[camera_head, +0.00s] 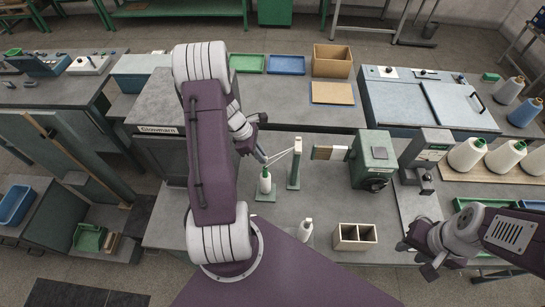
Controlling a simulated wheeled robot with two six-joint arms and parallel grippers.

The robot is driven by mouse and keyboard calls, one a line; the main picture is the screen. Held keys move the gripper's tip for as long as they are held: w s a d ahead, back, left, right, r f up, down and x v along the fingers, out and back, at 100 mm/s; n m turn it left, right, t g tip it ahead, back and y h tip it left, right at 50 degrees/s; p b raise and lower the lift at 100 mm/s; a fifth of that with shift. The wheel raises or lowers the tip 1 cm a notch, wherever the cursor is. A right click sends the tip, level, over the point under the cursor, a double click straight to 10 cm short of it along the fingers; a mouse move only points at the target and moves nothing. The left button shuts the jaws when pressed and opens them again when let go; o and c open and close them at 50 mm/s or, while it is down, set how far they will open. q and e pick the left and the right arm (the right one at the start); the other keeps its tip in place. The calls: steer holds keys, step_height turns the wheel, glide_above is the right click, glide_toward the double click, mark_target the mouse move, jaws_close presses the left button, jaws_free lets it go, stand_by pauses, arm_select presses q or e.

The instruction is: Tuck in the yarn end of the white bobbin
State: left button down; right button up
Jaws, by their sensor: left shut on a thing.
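The white bobbin (265,184) stands upright on a small green base on the grey worktop. Thin pale yarn (283,155) runs from near its top toward a green post (294,172) on the right. My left gripper (263,158) points down just above the bobbin, its fingertips shut at the near end of the yarn. The thing between the fingers is too small to make out, but the yarn meets it there. My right gripper (414,259) is empty at the lower right, its fingers apart, far from the bobbin.
A green winder unit (374,160) stands right of the post. A small white bottle-like item (305,229) and a divided wooden box (355,236) stand in front. White cones (467,155) line a board at right.

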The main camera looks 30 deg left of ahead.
mark_target(265, 168)
arm_select(q)
step_height(265, 168, down, 4)
steer(key=b, duration=0.4)
steer(key=shift+w, duration=0.1)
steer(key=shift+a, duration=0.1)
steer(key=shift+f, duration=0.2)
steer(key=shift+f, duration=0.3)
stand_by(0.9)
steer(key=c, duration=1.4)
jaws_free()
steer(key=shift+c, duration=0.2)
